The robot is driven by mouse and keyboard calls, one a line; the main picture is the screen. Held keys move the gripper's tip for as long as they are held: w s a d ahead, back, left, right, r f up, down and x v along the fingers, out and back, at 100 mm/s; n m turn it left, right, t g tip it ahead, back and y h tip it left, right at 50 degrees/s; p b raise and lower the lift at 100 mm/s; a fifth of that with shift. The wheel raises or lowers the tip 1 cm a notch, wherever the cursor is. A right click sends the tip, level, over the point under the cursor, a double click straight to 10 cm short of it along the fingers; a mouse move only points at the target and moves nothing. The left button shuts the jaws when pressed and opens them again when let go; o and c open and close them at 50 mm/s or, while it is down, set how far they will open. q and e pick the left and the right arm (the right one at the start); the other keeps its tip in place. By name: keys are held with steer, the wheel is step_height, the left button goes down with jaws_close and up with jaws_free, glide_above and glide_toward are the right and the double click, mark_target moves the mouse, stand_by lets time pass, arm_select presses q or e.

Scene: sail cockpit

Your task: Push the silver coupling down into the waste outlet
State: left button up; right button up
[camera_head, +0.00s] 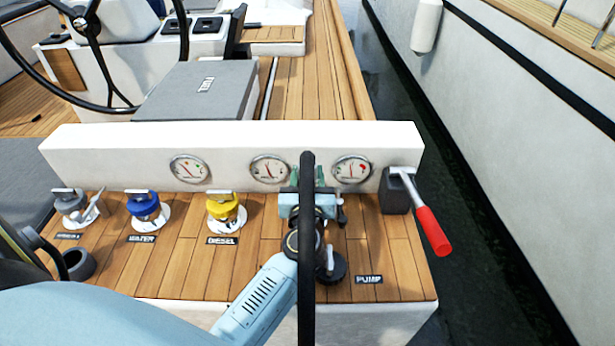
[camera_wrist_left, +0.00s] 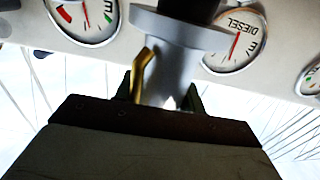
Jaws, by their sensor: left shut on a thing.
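My left gripper (camera_head: 308,180) is over the right part of the teak console, in front of the gauge panel. In the left wrist view it is shut on the silver coupling (camera_wrist_left: 170,65), with a brass lever (camera_wrist_left: 142,72) on its side and a wide flange. A black part shows past the flange, at the picture's top edge. The black hose (camera_head: 307,165) arches over the gripper in the head view. The coupling itself and the waste outlet cannot be made out there, behind the gripper and hose. I cannot tell whether the coupling touches the outlet. My right gripper is not in view.
Grey (camera_head: 70,202), blue (camera_head: 145,205) and yellow (camera_head: 225,207) deck caps stand to the left. A black cap-like piece (camera_head: 334,270) sits by the PUMP label (camera_head: 369,280). A red-handled lever (camera_head: 432,232) is at right. The white gauge panel (camera_head: 110,155) stands behind.

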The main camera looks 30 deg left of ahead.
arm_select(q)
steer(key=shift+f, duration=0.1)
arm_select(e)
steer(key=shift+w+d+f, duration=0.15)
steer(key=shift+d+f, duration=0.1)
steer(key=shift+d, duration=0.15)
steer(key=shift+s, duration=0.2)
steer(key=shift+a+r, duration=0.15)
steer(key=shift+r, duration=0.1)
arm_select(q)
steer(key=shift+p, duration=0.45)
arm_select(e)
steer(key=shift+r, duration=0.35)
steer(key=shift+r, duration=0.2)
arm_select(q)
steer(key=shift+p, duration=0.6)
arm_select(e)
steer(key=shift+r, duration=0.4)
arm_select(q)
steer(key=shift+f+b, duration=0.35)
steer(key=shift+f, duration=0.3)
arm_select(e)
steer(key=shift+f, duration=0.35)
arm_select(q)
steer(key=o, duration=1)
steer(key=shift+s+f, duration=0.1)
